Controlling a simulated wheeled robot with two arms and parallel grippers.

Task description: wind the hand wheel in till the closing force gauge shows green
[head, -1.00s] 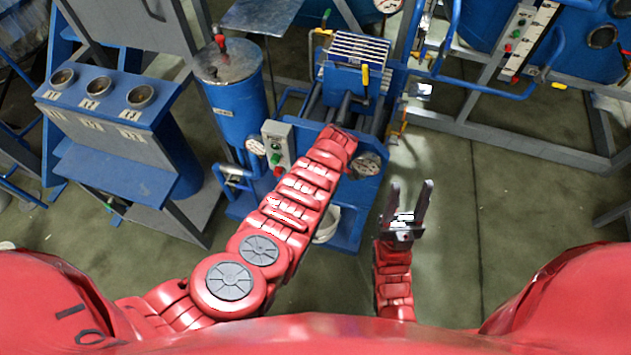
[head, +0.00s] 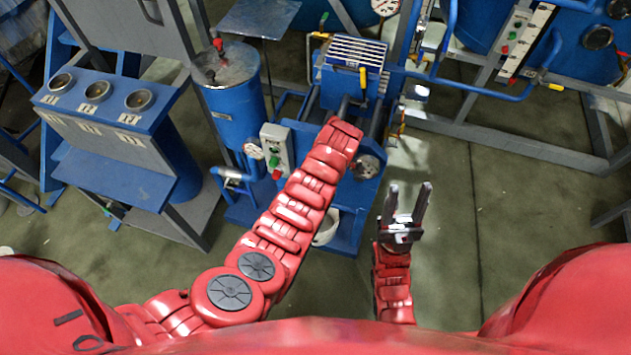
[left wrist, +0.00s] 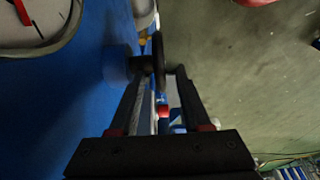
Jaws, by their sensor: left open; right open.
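The filter press (head: 345,84) stands at the centre back of the head view, with a stack of pale plates (head: 357,52). Its round gauge (head: 369,167) is on the front, too small to read there. In the left wrist view the gauge (left wrist: 32,22) is cut off at upper left; a red sector and a dark needle show, no green. The dark hand wheel (left wrist: 160,64) stands nearly edge-on between the open fingertips of my left gripper (left wrist: 159,73); contact cannot be told. My arm hides wheel and left gripper in the head view. My right gripper (head: 405,212) is open and empty.
A control box (head: 277,150) with green and red buttons and a blue cylinder tank (head: 236,100) stand left of the press. A bench with round cups (head: 98,88) is farther left. Blue pipes (head: 480,88) run at right. The floor (head: 500,200) beside my right gripper is clear.

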